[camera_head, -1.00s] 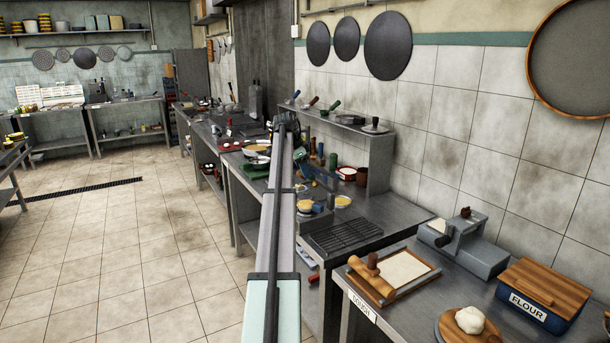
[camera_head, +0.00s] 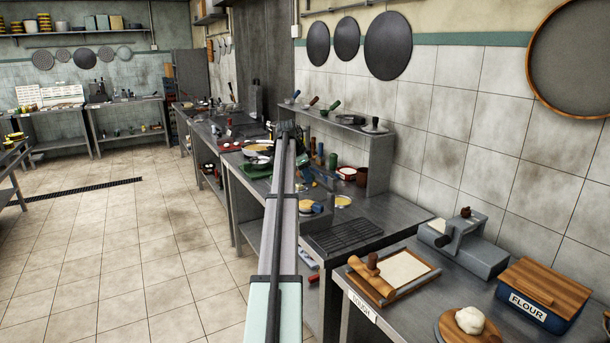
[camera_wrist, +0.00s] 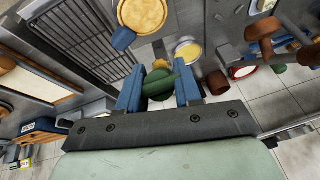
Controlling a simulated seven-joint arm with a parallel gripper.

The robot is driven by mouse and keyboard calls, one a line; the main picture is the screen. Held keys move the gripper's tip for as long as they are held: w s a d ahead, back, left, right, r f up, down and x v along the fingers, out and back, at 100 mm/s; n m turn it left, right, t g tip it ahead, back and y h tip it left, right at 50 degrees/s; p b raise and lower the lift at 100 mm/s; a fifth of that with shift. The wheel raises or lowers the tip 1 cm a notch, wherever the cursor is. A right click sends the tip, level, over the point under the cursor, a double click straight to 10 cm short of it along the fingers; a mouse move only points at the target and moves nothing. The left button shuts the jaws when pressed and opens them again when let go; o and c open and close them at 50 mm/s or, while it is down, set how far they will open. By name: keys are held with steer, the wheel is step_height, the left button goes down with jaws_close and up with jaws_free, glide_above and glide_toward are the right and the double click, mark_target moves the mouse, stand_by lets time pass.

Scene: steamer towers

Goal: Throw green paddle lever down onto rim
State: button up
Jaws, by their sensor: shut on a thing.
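In the wrist view, my gripper (camera_wrist: 160,76) has its two blue fingers around a green lever-like piece (camera_wrist: 161,86), which sits between them over a dark green round part. I take this to be the green paddle lever; its lower end is hidden by the gripper body. In the head view, my gripper (camera_head: 322,178) is over the middle counter, small and partly behind my arm, and the lever cannot be made out there. I cannot tell which edge is the rim.
A round tan-filled pan with a blue handle (camera_wrist: 143,14) and a yellow-filled dish (camera_wrist: 188,51) lie close by. A black grill rack (camera_head: 342,235) is on the near counter. A shelf (camera_head: 375,145) stands behind, against the tiled wall.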

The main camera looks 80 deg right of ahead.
jaws_close()
steer(key=shift+w+a+f+g+h, duration=0.15)
steer(key=shift+w+a+f+h, duration=0.1)
steer(key=shift+f, duration=0.1)
steer(key=shift+w+a+f+g+h, duration=0.1)
steer(key=shift+a+f+g+h, duration=0.05)
steer(key=shift+a+f, duration=0.15)
steer(key=f+g+h, duration=0.1)
steer(key=w+a+f+g+h, duration=0.1)
steer(key=f, duration=0.1)
steer(key=f+h, duration=0.1)
steer(key=f, duration=0.1)
steer(key=shift+w+a+f+g, duration=0.2)
steer(key=shift+w+a+g, duration=0.05)
steer(key=shift+w+g, duration=0.15)
steer(key=shift+f+g+h, duration=0.6)
steer(key=shift+f+g, duration=0.1)
steer(key=shift+f, duration=0.4)
steer(key=o, duration=0.7)
jaws_free()
steer(key=shift+c, duration=0.2)
